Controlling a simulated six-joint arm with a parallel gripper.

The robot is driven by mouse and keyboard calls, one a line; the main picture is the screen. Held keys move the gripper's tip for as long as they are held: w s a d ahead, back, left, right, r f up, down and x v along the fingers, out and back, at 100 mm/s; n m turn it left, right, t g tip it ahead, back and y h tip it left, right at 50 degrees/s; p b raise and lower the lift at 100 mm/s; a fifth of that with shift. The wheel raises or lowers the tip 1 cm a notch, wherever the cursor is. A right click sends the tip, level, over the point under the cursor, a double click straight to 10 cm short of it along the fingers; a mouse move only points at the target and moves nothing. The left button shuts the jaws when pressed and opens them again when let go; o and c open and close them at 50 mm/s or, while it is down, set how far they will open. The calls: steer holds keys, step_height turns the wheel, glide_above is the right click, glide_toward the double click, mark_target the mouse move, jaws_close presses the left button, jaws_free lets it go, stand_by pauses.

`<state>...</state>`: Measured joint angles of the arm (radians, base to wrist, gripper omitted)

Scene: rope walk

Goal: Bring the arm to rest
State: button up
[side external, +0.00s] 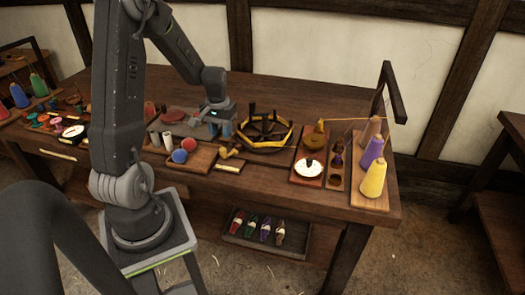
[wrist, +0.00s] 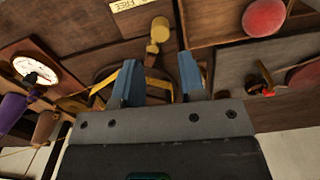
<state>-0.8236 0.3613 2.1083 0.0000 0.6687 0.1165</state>
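My gripper (side external: 219,130) hangs over the wooden workbench (side external: 281,90), left of a dark spoked reel (side external: 268,145) with a yellow band. In the wrist view my gripper (wrist: 158,75) shows two blue-grey fingers set well apart, with nothing held between them. Past the fingers lie part of the yellow band (wrist: 103,86) and a yellow knobbed piece (wrist: 158,35). The exact height of the fingertips above the bench is hard to tell.
A red ball (side external: 189,144) and a blue ball (side external: 180,156) sit on a wooden board near the front edge. A white dial (side external: 308,168) and yellow (side external: 373,180), purple and brown cones stand at right. A tray (side external: 240,238) of several bobbins lies below. Bare bench lies behind the reel.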

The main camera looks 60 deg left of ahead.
steer(key=s+d+r+m+t+y, duration=0.1)
steer(key=d+r+m+t, duration=0.15)
steer(key=d+r, duration=0.65)
steer(key=d+r+m+t, duration=0.1)
steer(key=d+r+m, duration=0.2)
steer(key=d+r, duration=0.65)
steer(key=s+d+m+t+h, duration=0.1)
steer(key=s+d+m+t, duration=0.1)
steer(key=s+d, duration=0.4)
steer(key=d, duration=0.3)
steer(key=shift+s+d+r, duration=0.15)
steer(key=shift+s+d, duration=0.15)
steer(key=shift+s, duration=0.05)
steer(key=shift+m, duration=0.25)
